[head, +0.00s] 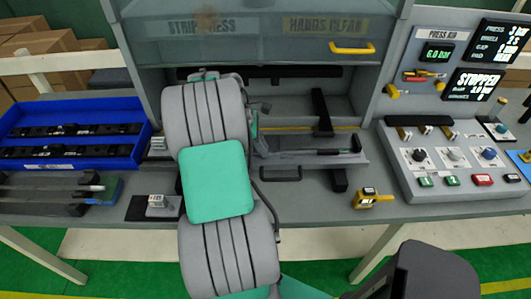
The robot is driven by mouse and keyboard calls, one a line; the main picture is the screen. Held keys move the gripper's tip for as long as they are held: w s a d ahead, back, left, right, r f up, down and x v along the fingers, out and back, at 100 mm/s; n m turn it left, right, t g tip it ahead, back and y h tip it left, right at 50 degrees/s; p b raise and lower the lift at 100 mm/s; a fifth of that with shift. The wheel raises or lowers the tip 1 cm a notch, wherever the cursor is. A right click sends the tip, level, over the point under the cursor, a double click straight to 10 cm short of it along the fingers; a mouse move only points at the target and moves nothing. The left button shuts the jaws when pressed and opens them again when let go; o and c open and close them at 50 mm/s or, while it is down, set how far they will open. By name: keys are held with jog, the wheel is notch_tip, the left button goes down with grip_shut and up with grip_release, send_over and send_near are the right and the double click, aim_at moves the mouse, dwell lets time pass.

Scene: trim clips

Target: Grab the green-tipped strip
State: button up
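Grey strips (45,190) lie side by side in a dark holder at the left end of the bench. A blue and green piece (108,188) is at their right end. I cannot tell which strip, if any, has a green tip. My arm, grey with a green joint cover, rises through the middle and reaches toward the press opening, right of the strips. My gripper is not visible; the arm may hide it.
A blue tray (75,165) with dark clip rails stands behind the strips. The press (245,35) has its clear guard above a grey fixture (310,152). A yellow gauge (370,198) lies at the bench front. A control panel (455,165) is at right; its display reads STOPPED.

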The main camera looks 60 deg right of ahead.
grip_shut()
dwell(0.4)
